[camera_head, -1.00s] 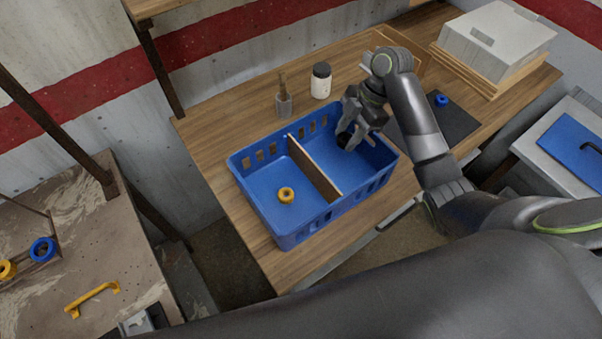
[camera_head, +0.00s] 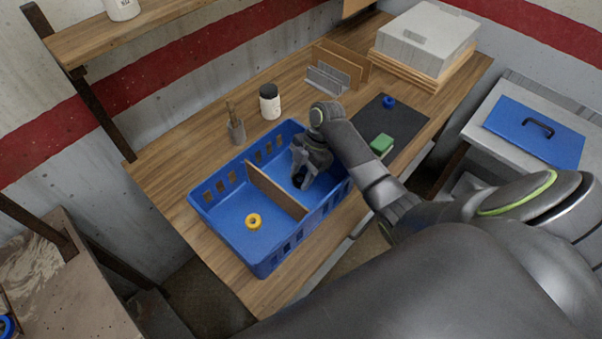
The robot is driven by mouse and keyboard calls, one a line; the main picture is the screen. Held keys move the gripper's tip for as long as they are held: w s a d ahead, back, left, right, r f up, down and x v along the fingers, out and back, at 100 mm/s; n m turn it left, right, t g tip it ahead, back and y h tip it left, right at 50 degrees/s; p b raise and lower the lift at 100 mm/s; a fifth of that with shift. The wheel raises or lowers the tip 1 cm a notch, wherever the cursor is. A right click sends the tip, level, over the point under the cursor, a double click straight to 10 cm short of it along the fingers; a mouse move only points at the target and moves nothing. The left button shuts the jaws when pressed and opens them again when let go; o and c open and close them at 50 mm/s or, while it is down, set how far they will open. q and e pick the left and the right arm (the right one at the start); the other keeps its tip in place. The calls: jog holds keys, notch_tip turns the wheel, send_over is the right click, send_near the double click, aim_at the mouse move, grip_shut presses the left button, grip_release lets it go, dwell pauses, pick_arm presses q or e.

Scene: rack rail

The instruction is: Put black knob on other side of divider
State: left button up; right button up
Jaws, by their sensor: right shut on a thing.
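The blue crate (camera_head: 262,262) stands on the wooden table, and a brown divider (camera_head: 276,190) splits it into a left and a right compartment. My right gripper (camera_head: 303,181) points down into the right compartment and is shut on the black knob (camera_head: 300,183), which is mostly hidden between the fingers. I cannot tell whether the knob touches the crate floor. A yellow ring (camera_head: 253,221) lies on the floor of the left compartment. My left gripper is not in view.
A white jar (camera_head: 270,101) and a grey holder with a brush (camera_head: 236,129) stand behind the crate. A dark mat (camera_head: 398,119) to the right bears a blue ring (camera_head: 389,101) and a green block (camera_head: 382,144). An upright organizer (camera_head: 331,75) stands at the back.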

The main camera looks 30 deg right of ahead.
jog(key=shift+f, duration=0.1)
jog(key=o, duration=0.5)
jog(key=shift+f, duration=0.1)
jog(key=o, duration=0.5)
jog(key=shift+r, duration=0.3)
jog(key=shift+d+r, duration=0.2)
jog(key=shift+r, duration=0.05)
jog(key=b+v, duration=0.2)
jog(key=v, duration=0.9)
jog(key=shift+r, duration=0.15)
